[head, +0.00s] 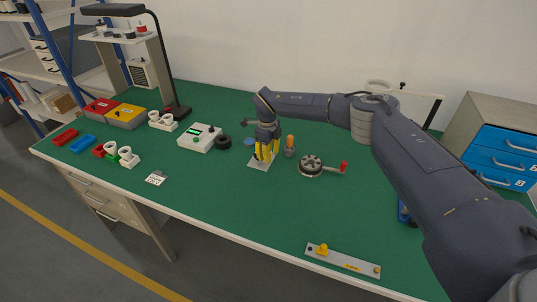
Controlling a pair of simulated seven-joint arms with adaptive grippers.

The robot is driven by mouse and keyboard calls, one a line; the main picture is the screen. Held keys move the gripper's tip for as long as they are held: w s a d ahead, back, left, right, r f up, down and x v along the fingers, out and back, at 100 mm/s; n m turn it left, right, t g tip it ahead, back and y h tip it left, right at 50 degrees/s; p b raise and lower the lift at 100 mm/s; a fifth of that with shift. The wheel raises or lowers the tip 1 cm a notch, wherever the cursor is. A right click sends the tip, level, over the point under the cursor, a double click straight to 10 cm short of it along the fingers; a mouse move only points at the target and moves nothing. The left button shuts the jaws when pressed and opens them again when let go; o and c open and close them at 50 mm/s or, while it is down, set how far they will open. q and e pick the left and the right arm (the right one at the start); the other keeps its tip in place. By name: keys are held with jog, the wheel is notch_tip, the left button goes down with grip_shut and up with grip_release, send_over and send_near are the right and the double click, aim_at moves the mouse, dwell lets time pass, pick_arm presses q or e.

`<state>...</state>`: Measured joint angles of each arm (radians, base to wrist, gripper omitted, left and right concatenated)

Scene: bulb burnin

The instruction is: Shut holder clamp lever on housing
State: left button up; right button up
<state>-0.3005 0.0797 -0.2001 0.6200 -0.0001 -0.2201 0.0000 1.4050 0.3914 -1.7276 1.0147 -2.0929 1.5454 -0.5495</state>
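My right gripper (265,148) points down in the middle of the table, with yellow parts around its fingers. It is over a small light grey plate (258,164), which seems to be the base of the holder. The gripper covers most of what stands on that plate. I cannot make out the housing or the clamp lever apart from the yellow parts, nor whether the fingers are open or shut. My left gripper is not in view.
Right of the gripper are an orange-topped piece (290,146) and a round device with a red-knobbed crank (312,165). Left are a black ring (223,142) and a white box (200,138). A grey strip with yellow parts (343,262) lies at the front edge. The front middle is clear.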

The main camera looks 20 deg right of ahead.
grip_shut()
dwell(0.4)
jog(key=m, duration=0.2)
jog(key=a+m, duration=0.1)
jog(key=m, duration=0.1)
jog(key=s+m, duration=0.1)
jog(key=shift+a+m, duration=0.35)
jog(key=shift+m, duration=0.05)
jog(key=m, duration=0.1)
jog(key=a+m, duration=0.1)
jog(key=m, duration=0.1)
jog(key=shift+s+a, duration=0.15)
jog(key=shift+s, duration=0.05)
jog(key=shift+a+m+g, duration=0.15)
jog(key=shift+a+m, duration=0.1)
jog(key=shift+m, duration=0.5)
jog(key=shift+a+m+g, duration=0.15)
jog(key=shift+a+m, duration=0.1)
jog(key=shift+m, duration=0.5)
jog(key=shift+a, duration=0.1)
grip_release()
